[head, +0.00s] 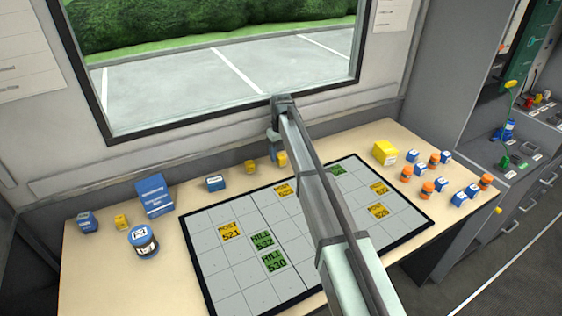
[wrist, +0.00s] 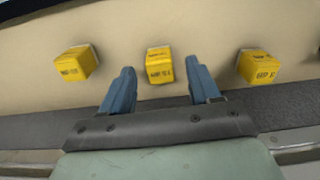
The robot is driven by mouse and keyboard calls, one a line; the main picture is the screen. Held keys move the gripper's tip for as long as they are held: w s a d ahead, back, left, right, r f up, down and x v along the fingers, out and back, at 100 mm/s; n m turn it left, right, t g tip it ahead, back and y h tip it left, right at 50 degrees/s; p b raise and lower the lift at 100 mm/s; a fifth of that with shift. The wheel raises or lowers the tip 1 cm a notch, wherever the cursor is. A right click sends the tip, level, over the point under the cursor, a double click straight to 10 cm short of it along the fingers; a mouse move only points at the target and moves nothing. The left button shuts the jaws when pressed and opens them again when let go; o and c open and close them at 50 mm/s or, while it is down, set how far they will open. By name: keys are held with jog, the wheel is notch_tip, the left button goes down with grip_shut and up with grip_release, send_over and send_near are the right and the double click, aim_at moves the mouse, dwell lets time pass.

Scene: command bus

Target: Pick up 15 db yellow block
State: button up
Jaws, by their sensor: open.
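In the wrist view three yellow blocks stand in a row: a left one (wrist: 75,64), a middle one (wrist: 159,66) and a right one (wrist: 259,66). Each has dark lettering on its face, too blurred to read surely, so I cannot tell which is the 15 db block. My gripper (wrist: 160,70) is open, with its blue fingers on either side of the middle block's line and nothing between them touching. In the head view my gripper (head: 272,150) is at the table's back edge, near two small yellow blocks, one left (head: 250,167) and one right (head: 282,159).
A black-edged grid board (head: 205,270) with lettered tiles covers the table's middle. Blue boxes and a round blue-white tin (head: 143,241) stand at left. A larger yellow box (head: 385,152) and several orange and blue pieces stand at right. The window wall rises behind the table.

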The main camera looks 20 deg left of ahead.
jog(key=shift+f, duration=1.45)
jog(key=shift+c, duration=0.4)
jog(key=c, duration=1)
jog(key=shift+o, duration=0.2)
